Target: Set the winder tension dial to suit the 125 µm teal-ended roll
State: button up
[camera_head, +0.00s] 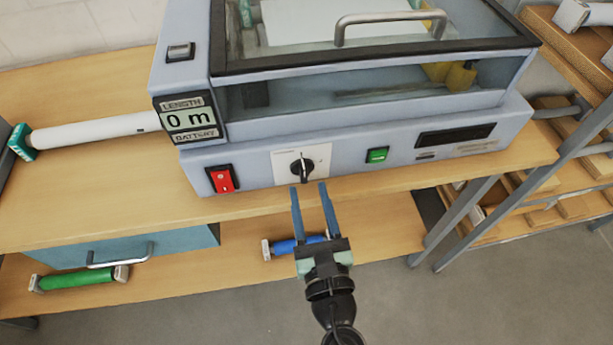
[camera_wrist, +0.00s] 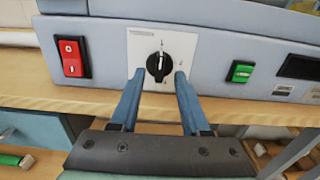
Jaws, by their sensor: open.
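The black tension dial (camera_head: 302,168) sits on a white plate on the laminator's front panel, with marks around it too small to read. It also shows in the wrist view (camera_wrist: 159,66), its grip bar roughly upright. My gripper (camera_head: 309,187) is open, its two blue fingers pointing at the dial. In the wrist view the fingertips (camera_wrist: 158,73) lie either side of the dial's lower part; I cannot tell whether they touch it. The teal-ended white roll (camera_head: 95,132) lies on the bench left of the laminator.
A red rocker switch (camera_head: 221,179) is left of the dial and a green button (camera_head: 377,155) right of it. A display (camera_head: 188,120) reads "0 m". Blue (camera_head: 290,246) and green (camera_head: 78,278) rolls lie on the lower shelf. The laminator has a clear lid with a handle (camera_head: 390,19).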

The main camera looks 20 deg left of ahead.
aim_at(305, 177)
jog(key=shift+x, duration=1.6)
grip_shut()
